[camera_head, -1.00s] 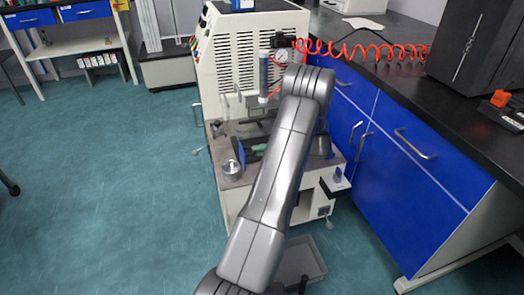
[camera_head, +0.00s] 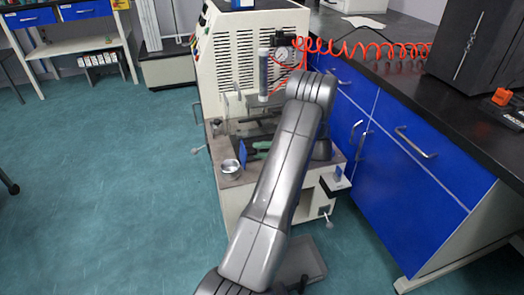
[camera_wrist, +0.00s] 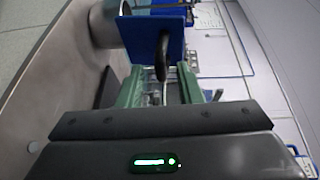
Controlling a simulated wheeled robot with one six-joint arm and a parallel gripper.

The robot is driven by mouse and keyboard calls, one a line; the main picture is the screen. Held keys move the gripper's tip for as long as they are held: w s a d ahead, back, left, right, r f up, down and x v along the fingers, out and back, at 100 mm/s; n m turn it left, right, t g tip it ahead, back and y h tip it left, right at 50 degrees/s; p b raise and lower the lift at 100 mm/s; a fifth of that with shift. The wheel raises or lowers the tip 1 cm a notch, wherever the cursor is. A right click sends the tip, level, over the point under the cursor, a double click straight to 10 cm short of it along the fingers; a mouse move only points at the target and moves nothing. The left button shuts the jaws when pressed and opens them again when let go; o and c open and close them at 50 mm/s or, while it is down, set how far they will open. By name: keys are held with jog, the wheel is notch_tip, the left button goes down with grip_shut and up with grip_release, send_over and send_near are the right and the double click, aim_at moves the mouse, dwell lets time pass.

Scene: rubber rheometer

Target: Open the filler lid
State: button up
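A small blue square plate (camera_head: 243,152) with a black loop handle stands upright beside a metal cup (camera_head: 231,167) on the machine's low deck. It looks like the filler lid, but I cannot be sure. In the wrist view the blue plate (camera_wrist: 150,38) faces me, its black handle (camera_wrist: 163,58) pointing towards my gripper. My gripper (camera_head: 262,148) is close to it on the right; its green fingers also show in the wrist view (camera_wrist: 164,82). They are apart with a gap between them, near the handle. Contact is unclear. My arm hides part of the deck.
The white machine cabinet (camera_head: 240,55) with vents rises behind the deck. A clear cylinder (camera_head: 263,75) and a gauge (camera_head: 283,54) with a red coiled hose (camera_head: 345,47) stand above. Blue cabinets (camera_head: 400,190) border the right; open floor (camera_head: 110,190) lies left.

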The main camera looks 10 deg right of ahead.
jog(key=p+v, duration=0.2)
jog(key=v, duration=1)
jog(key=b+x, duration=0.2)
jog(key=x, duration=1)
jog(key=shift+a+r, duration=0.1)
jog(key=shift+r, duration=0.1)
jog(key=shift+f, duration=0.15)
